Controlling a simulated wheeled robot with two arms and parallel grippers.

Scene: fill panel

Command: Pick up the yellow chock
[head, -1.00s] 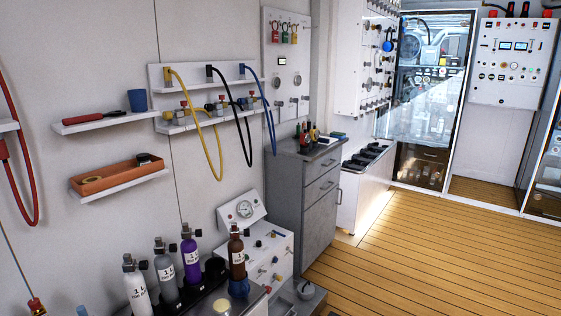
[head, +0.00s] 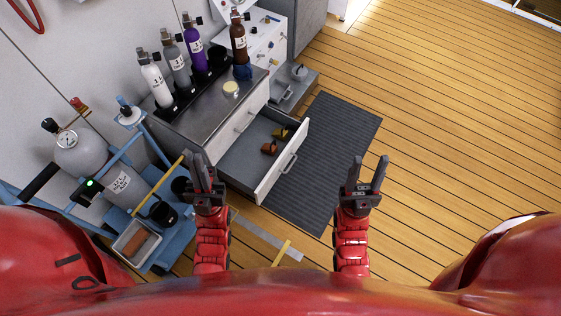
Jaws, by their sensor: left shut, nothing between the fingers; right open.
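An open drawer (head: 252,187) holds two small chock-like pieces. My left gripper (head: 204,166) is shut and empty, left of the drawer's near end and apart from both pieces. My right gripper (head: 368,170) is open and empty over the floor, right of the drawer.
Several labelled bottles (head: 174,62) stand along the back of the steel-topped cabinet (head: 205,108). A blue trolley (head: 178,237) with a grey cylinder (head: 98,170) stands at left. A dark mat (head: 335,150) lies right of the drawer. The wooden floor (head: 450,120) at right is clear.

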